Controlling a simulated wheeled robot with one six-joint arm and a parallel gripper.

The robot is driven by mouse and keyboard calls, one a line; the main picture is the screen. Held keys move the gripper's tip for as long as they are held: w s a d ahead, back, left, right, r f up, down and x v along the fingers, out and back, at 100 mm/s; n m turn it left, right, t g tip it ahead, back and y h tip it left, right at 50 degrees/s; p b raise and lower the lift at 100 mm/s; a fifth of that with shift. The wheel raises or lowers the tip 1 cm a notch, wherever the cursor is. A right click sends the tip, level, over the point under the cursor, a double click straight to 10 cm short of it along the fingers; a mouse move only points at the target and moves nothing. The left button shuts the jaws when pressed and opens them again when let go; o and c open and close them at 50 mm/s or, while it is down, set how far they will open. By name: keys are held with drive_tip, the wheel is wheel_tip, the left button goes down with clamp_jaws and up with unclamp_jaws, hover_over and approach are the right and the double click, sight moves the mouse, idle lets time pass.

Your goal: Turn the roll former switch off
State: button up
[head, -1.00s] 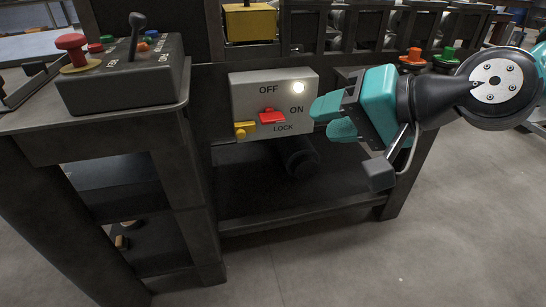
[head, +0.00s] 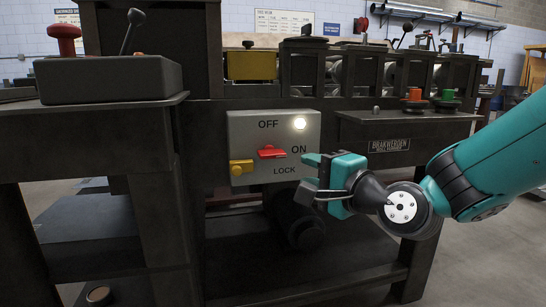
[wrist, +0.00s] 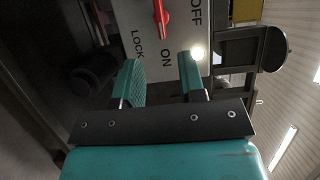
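The roll former's switch is a red handle (head: 270,152) on a light grey panel (head: 241,128) marked OFF, ON and LOCK. The handle lies roughly level, by the ON label. A white lamp (head: 299,123) glows at the panel's upper right, and a yellow lock piece (head: 240,167) sits at its lower left. My gripper (head: 309,174) is at the panel's lower right corner in the head view, to the right of the handle. In the wrist view, its two teal fingers (wrist: 159,66) are apart with nothing between them, and the red handle (wrist: 160,18) is beyond them.
A control box with a lever (head: 110,78) stands on a ledge at left. A yellow block (head: 250,65) is above the panel. Red and green buttons (head: 430,98) sit on a shelf at right. A dark cylinder (head: 304,228) is below the panel.

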sight(275, 157)
drive_tip(key=b+x, duration=0.1)
drive_tip(key=x, duration=0.9)
drive_tip(key=shift+w+a+f, duration=0.1)
drive_tip(key=shift+w+a, duration=0.05)
drive_tip(key=shift+a, duration=0.15)
drive_tip(key=shift+w+a, duration=0.45)
drive_tip(key=shift+w, duration=0.15)
drive_tip(key=shift+c, duration=0.4)
clamp_jaws()
